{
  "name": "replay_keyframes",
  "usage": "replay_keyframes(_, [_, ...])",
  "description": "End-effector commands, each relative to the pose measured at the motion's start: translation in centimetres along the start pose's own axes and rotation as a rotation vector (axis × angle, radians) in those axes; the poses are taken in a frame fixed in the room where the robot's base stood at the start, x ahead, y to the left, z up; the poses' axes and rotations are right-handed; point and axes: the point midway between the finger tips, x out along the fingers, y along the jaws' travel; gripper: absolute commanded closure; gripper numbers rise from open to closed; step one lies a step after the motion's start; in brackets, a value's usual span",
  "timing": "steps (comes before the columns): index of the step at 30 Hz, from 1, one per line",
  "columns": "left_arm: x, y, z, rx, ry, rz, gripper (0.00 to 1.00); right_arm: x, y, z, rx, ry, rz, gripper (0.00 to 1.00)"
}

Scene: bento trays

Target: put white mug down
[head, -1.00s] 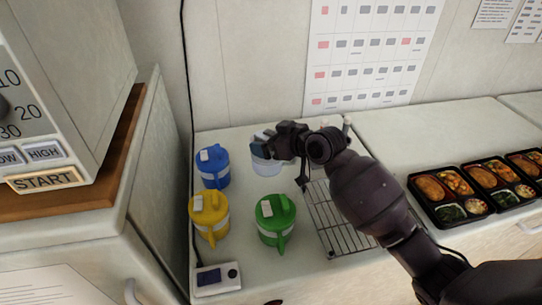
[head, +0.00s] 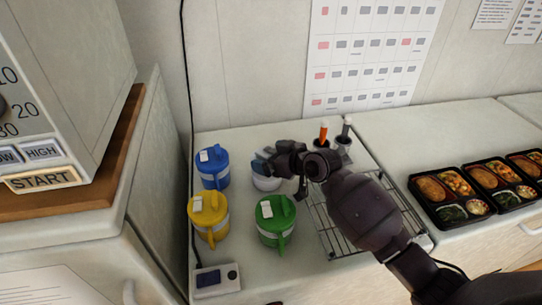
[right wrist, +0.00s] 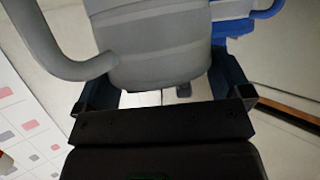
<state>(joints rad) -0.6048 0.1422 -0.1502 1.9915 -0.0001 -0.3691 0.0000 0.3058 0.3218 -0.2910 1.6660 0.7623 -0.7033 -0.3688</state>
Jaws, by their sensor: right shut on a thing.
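The white mug (head: 267,184) is upright at the back of the counter, right of the blue mug (head: 212,168) and behind the green mug (head: 276,222). My right gripper (head: 263,165) is shut on it, hiding its upper part. In the right wrist view, the white mug (right wrist: 150,50) looks grey between the fingers of my right gripper (right wrist: 162,88), its handle curving out left. I cannot tell whether its base touches the counter. My left gripper is out of view.
A yellow mug (head: 208,214) stands front left and a small white device (head: 216,280) at the front edge. A wire rack (head: 335,238) lies right, under my right arm. Two holders with an orange stick (head: 323,132) and a dark one stand behind. Bento trays (head: 448,212) sit far right.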

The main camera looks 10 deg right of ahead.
Motion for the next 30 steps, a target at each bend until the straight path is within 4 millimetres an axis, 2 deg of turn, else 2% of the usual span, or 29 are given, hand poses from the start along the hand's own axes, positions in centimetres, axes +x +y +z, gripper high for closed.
replay_keyframes(1, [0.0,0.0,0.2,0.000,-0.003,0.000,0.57,0.1,0.0,0.0,-0.001,0.003,0.000,0.66])
replay_keyframes(2, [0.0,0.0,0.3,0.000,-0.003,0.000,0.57,0.1,0.0,0.2,0.000,-0.001,0.000,0.02])
replay_keyframes(3, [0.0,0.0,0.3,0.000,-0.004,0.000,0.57,0.1,0.0,0.2,0.000,-0.001,0.000,0.00])
replay_keyframes(11, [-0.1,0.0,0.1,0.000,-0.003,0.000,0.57,0.0,0.0,-0.1,0.000,0.000,0.000,0.00])
replay_keyframes(14, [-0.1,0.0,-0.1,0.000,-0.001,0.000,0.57,-0.7,0.1,-0.1,-0.001,0.000,0.001,0.00])
replay_keyframes(30, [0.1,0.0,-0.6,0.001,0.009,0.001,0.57,-10.0,0.1,-0.1,-0.002,-0.001,0.001,0.00])
